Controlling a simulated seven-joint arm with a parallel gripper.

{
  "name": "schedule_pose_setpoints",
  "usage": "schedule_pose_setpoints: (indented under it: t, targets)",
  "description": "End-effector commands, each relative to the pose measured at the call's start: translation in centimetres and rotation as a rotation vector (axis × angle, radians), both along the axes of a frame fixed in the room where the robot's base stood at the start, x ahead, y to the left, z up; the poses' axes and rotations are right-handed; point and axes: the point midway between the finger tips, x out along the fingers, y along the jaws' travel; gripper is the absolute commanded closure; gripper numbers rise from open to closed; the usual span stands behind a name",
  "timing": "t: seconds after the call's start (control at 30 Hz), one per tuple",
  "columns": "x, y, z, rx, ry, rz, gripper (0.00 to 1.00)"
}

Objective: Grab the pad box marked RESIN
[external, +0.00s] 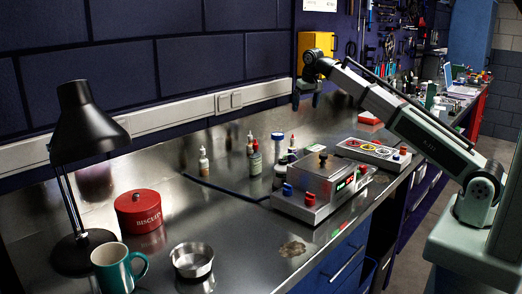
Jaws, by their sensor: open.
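My gripper (306,99) hangs open and empty above the back of the metal bench, fingers pointing down. No label reading RESIN is legible in this view. A small box with a green and white top (315,149) lies on the bench behind the metal-lidded device. A small red and white box (369,118) lies farther back, to the right of my gripper. I cannot tell whether either is the pad box marked RESIN. My gripper is apart from both.
A red biscuit tin (139,211), teal mug (117,266), steel bowl (192,260) and black lamp (88,125) are at left.

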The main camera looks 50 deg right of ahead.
Motion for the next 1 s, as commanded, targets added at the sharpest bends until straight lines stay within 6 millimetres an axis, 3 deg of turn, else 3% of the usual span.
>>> schedule_pose_setpoints:
  t: [0.27,0.5,0.8,1.0]
  targets:
    - [-4.1,1.2,-1.2,0.107,0.046,-0.31,0.04]
    - [-6.6,2.1,-1.8,0.19,0.105,-0.719,0.04]
    - [-7.7,2.3,-1.8,0.217,0.126,-1.135,0.04]
    - [-7.7,2.3,-2.2,0.223,0.117,-1.226,0.04]
